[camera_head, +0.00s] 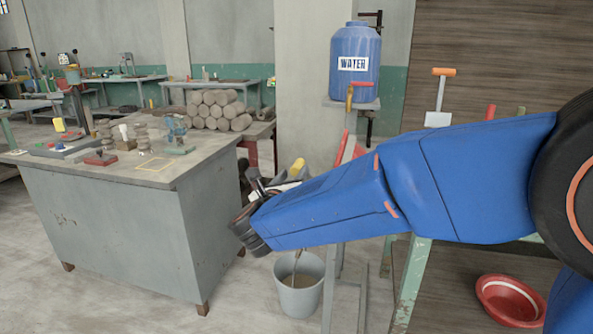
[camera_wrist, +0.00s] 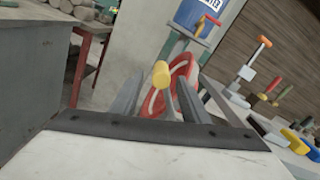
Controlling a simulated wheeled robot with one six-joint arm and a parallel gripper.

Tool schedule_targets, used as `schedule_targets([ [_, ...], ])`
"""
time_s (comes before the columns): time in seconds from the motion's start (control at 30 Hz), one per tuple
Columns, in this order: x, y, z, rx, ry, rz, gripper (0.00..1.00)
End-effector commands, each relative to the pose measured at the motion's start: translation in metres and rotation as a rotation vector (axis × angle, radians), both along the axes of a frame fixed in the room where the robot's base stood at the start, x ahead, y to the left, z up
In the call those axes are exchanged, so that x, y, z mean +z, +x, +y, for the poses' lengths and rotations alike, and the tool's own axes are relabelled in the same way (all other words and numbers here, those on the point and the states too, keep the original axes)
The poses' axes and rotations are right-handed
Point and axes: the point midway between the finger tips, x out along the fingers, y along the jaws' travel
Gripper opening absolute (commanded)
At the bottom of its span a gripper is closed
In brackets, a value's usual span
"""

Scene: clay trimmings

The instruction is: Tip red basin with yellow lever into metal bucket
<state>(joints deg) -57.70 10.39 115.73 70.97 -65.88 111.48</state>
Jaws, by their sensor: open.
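The red basin (camera_wrist: 181,69) stands steeply tilted on a stand in the wrist view; in the head view my arm hides most of it, and a red edge (camera_head: 346,146) shows above the arm. The yellow lever (camera_wrist: 161,75) points toward the wrist camera, its knob between my fingers; it also shows in the head view (camera_head: 298,165). My gripper (camera_wrist: 158,88) is open around the lever, with space visible beside the knob. The metal bucket (camera_head: 299,298) stands on the floor below my gripper, with brownish contents. A thin dark streak shows above its rim; I cannot tell what it is.
A grey workbench (camera_head: 120,225) with small tools stands left. A blue water tank (camera_head: 355,62) with a tap stands behind my arm. Another red basin (camera_head: 485,296) lies on the floor at right. Clay rolls (camera_head: 215,108) are stacked behind.

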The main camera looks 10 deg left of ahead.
Motion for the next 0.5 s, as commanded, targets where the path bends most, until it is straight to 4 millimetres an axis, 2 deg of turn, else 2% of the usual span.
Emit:
schedule_targets([
  [0.03,0.0,-0.012,0.001,0.004,0.0,0.0,0.42],
  [0.2,0.0,-0.046,0.002,0.003,-0.001,0.0,0.42],
  [0.5,0.0,-0.099,0.004,0.003,0.001,0.001,0.42],
])
